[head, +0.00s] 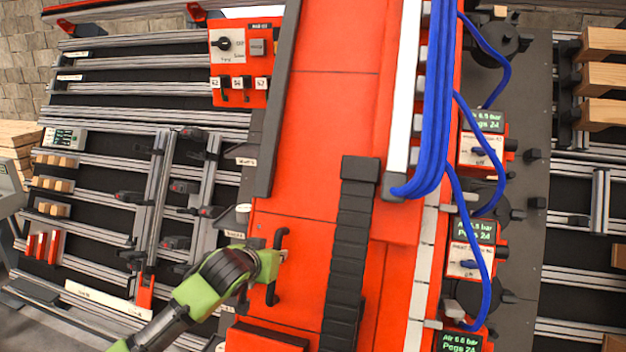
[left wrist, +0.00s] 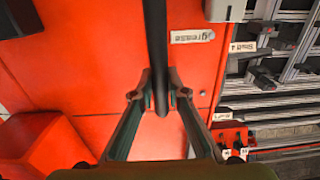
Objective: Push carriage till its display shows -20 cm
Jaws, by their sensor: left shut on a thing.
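The large red carriage (head: 330,130) fills the middle of the head view. A black bar handle (head: 282,238) is on its left side, and the handle (left wrist: 155,40) runs down the middle of the left wrist view. My left gripper (head: 272,262) is shut around the handle; its fingers (left wrist: 160,95) stand on either side of the bar. Small green displays (head: 473,231) on the carriage's right side read about air bar and pegs 24. I see no display with a centimetre reading that I can make out. My right gripper is not in view.
Thick blue hoses (head: 432,100) and a black cable chain (head: 346,250) run along the carriage. A red switch panel (head: 240,65) stands at the upper left. Metal rails with clamps (head: 150,200) and wooden blocks lie to the left. Wooden beams (head: 605,78) are at the right.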

